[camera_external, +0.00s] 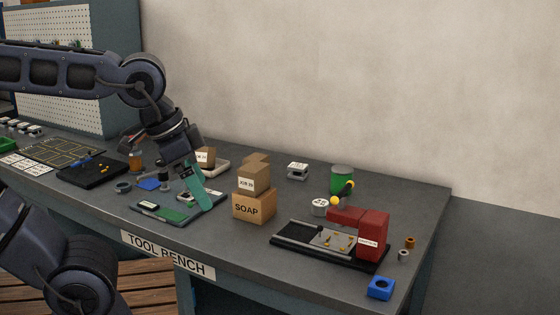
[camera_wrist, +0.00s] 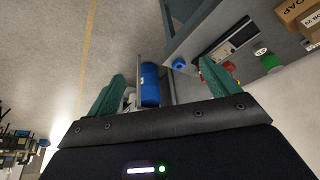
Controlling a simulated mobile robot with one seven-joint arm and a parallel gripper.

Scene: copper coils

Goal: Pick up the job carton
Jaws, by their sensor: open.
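A small brown carton (camera_external: 254,178) with a white label that seems to read JOB sits on top of a larger carton marked SOAP (camera_external: 254,206). Another small brown carton (camera_external: 206,156), also with a label, is further left on a pale base, partly behind my arm. My gripper (camera_external: 197,188) with teal fingers is left of the SOAP carton, above a green board, and apart from the cartons. In the wrist view my gripper (camera_wrist: 162,70) is open with nothing held between the fingers; the SOAP carton (camera_wrist: 296,10) and a labelled carton (camera_wrist: 311,24) show at the upper right corner.
Another brown box top (camera_external: 257,159) shows behind the stacked carton. A black fixture with a red block (camera_external: 372,235) stands to the right, with a green can (camera_external: 341,179) behind it. A green board (camera_external: 160,209) lies in front.

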